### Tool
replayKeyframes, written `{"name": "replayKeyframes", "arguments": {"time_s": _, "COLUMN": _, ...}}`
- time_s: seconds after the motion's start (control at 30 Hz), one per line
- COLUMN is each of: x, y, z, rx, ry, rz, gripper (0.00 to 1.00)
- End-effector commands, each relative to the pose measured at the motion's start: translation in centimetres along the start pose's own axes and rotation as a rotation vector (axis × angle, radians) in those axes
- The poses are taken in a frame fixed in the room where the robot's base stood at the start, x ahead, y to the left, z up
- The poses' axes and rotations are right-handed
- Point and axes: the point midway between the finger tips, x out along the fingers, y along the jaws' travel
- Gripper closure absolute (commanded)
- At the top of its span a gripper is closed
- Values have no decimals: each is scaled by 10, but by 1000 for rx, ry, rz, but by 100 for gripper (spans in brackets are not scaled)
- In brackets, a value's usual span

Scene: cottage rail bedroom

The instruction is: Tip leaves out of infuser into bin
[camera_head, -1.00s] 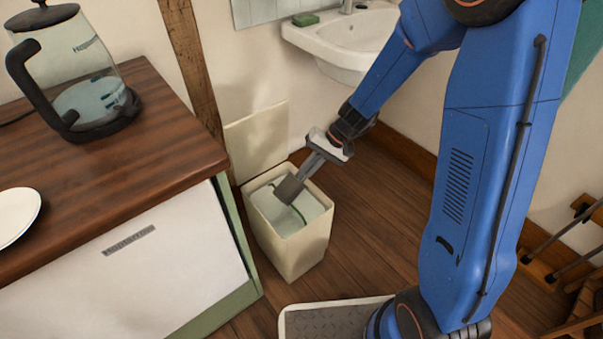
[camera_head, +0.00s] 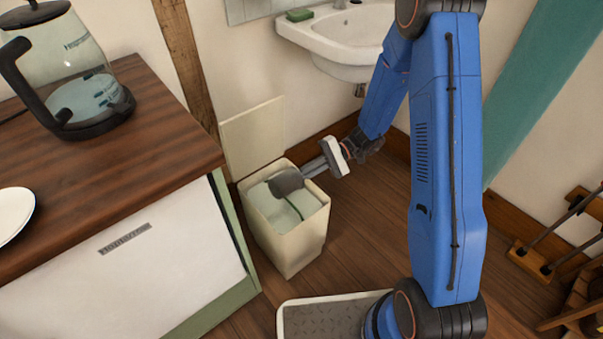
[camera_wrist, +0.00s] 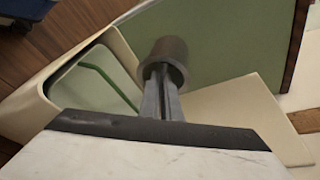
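The infuser (camera_head: 287,182) is a small dark grey cylinder held over the bin's opening. My gripper (camera_head: 308,171) is shut on it and reaches in from the right, lying nearly level. In the wrist view the infuser (camera_wrist: 166,58) sits at the tips of the closed fingers (camera_wrist: 160,92), beside the bin's rim (camera_wrist: 118,42). The cream bin (camera_head: 290,245) stands upright on the floor with its lid (camera_head: 252,135) raised against the wall. A pale lining with a green line shows inside. I cannot see any leaves.
A wooden counter (camera_head: 150,150) with a white front stands left of the bin. It holds a glass kettle (camera_head: 90,90) and a white plate (camera_head: 14,213). A white sink (camera_head: 345,40) hangs on the wall behind. Fire-iron-like rods (camera_head: 560,235) stand at the right. The floor right of the bin is open.

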Motion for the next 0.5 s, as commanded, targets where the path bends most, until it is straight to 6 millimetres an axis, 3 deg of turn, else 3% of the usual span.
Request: {"name": "replayKeyframes", "arguments": {"time_s": 0.5, "x": 5, "y": 12, "z": -7, "rx": 64, "ry": -162, "rz": -232, "gripper": 100}}
